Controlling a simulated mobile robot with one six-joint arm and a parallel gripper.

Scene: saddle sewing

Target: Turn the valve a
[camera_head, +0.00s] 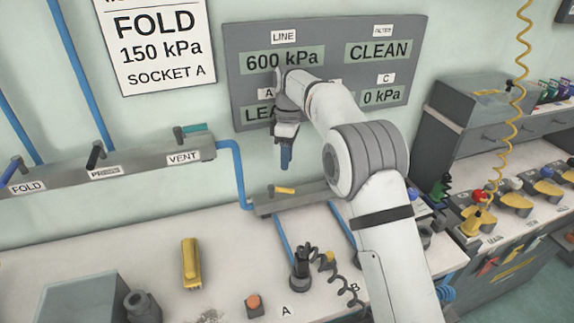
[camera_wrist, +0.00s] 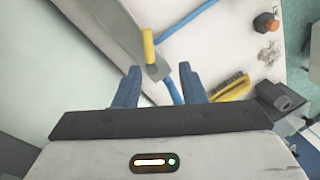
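A valve with a yellow lever handle (camera_head: 284,190) sits on a grey manifold bar at the back of the bench, above the tube running down toward the label A (camera_head: 286,311). I take it as valve a; no label on the valve itself is readable. In the wrist view the yellow handle (camera_wrist: 149,45) points up the picture, just beyond the fingertips. My gripper (camera_head: 286,165) hangs above the handle in the head view, fingers pointing down. In the wrist view its blue fingers (camera_wrist: 158,77) are spread with nothing between them, apart from the handle.
A black-topped fitting (camera_head: 300,268), a yellow tool (camera_head: 190,263) and an orange button (camera_head: 254,302) are on the bench. The FOLD, PROCESS-like and VENT valve rail (camera_head: 110,163) is left. The display panel (camera_head: 240,75) reads LINE 600 kPa, CLEAN. My arm hides part of the bar.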

